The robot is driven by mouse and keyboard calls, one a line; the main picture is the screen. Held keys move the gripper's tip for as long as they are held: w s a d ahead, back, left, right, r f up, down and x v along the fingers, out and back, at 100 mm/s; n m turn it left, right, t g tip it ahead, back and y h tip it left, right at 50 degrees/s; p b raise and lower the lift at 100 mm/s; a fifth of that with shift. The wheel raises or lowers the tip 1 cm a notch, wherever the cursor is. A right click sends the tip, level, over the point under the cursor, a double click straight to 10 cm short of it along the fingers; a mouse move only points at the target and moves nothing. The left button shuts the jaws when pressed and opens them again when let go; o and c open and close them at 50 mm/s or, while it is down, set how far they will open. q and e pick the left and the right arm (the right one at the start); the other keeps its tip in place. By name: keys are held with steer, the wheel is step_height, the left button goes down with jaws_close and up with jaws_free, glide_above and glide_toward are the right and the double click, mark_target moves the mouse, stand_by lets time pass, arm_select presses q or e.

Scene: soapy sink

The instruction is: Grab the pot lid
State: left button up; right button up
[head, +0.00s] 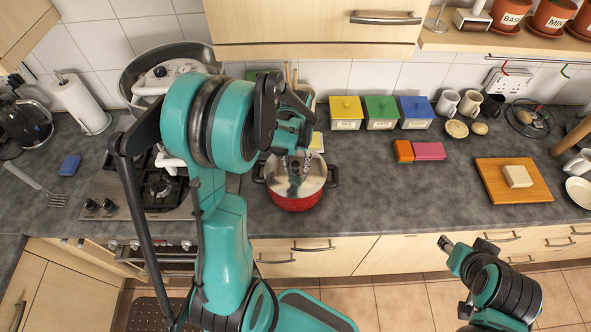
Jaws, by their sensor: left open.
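A red pot (294,203) with dark side handles stands on the counter, just right of the stove. Its round top looks pale and shiny with a teal reflection; I cannot tell whether a lid covers it. A round, dark-rimmed, see-through disc that looks like a pot lid (516,126) lies at the far right of the counter. My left gripper (297,163) is open over the pot, pointing down, with its fingertips partly against the pot's top in view; contact is unclear. My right gripper (445,243) is low at the right, in front of the counter, its jaws unclear.
Yellow (346,113), green (381,113) and blue (415,112) boxes stand along the wall behind the pot. Orange and pink sponges (429,151) lie to the right. A cutting board (490,182) holds a pale block. Counter between pot and board is clear.

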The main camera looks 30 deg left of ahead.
arm_select(q)
jaws_close()
